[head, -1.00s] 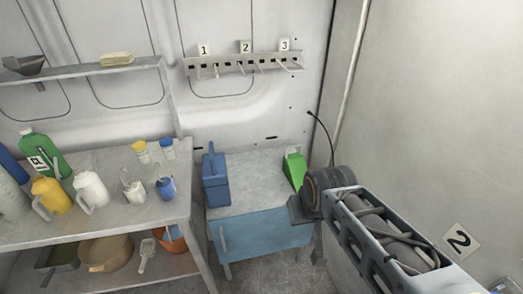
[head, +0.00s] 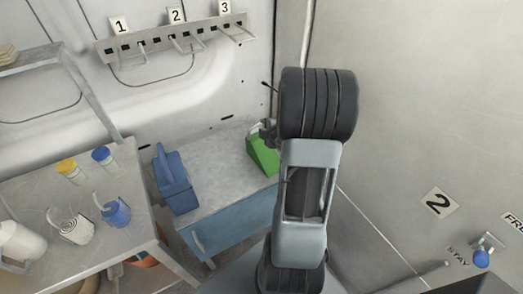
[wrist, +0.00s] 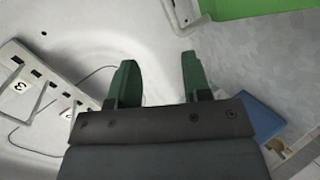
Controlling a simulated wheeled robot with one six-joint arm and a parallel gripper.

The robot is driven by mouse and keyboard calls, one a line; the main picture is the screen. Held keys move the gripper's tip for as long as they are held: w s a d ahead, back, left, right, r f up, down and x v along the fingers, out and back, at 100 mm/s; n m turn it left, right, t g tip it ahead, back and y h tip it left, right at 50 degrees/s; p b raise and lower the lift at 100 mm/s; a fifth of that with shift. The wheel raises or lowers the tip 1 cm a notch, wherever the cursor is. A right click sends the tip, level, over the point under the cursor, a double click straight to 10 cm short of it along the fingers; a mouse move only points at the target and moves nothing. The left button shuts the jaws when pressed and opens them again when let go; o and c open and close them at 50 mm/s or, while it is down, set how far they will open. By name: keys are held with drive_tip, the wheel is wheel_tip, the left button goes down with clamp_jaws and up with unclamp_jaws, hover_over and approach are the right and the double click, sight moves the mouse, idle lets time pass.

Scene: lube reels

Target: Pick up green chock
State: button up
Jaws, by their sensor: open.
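The green chock (head: 262,157) stands on the grey top of a low blue cabinet in the corner, partly hidden behind my arm in the head view. In the wrist view, part of the chock (wrist: 255,8) shows at the top right edge, beyond the fingertips. My gripper (wrist: 158,58) is open, with two dark green fingers apart and nothing between them. In the head view only a bit of the gripper (head: 268,131) shows, close to the chock's upper end. I cannot tell whether it touches the chock.
A numbered hook rail (head: 180,38) is on the wall above. A workbench (head: 130,220) with jugs and cups is at the left. The wall is close on the right.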

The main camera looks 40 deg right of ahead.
sight(255, 126)
drive_tip(key=s+d+f+n+t+y, duration=0.2)
drive_tip(key=s+f+n+t, duration=0.1)
drive_tip(key=f+n, duration=0.1)
drive_tip(key=shift+y, duration=0.3)
drive_tip(key=p+x, duration=0.2)
drive_tip(key=x, duration=0.6)
drive_tip(key=shift+d, duration=0.2)
drive_tip(key=x, duration=0.1)
drive_tip(key=p+x, duration=0.1)
drive_tip(key=x, duration=0.2)
drive_tip(key=shift+a+p, duration=0.25)
drive_tip(key=shift+p, duration=0.15)
drive_tip(key=shift+w+f, duration=0.25)
drive_tip(key=shift+w, duration=0.35)
clamp_jaws()
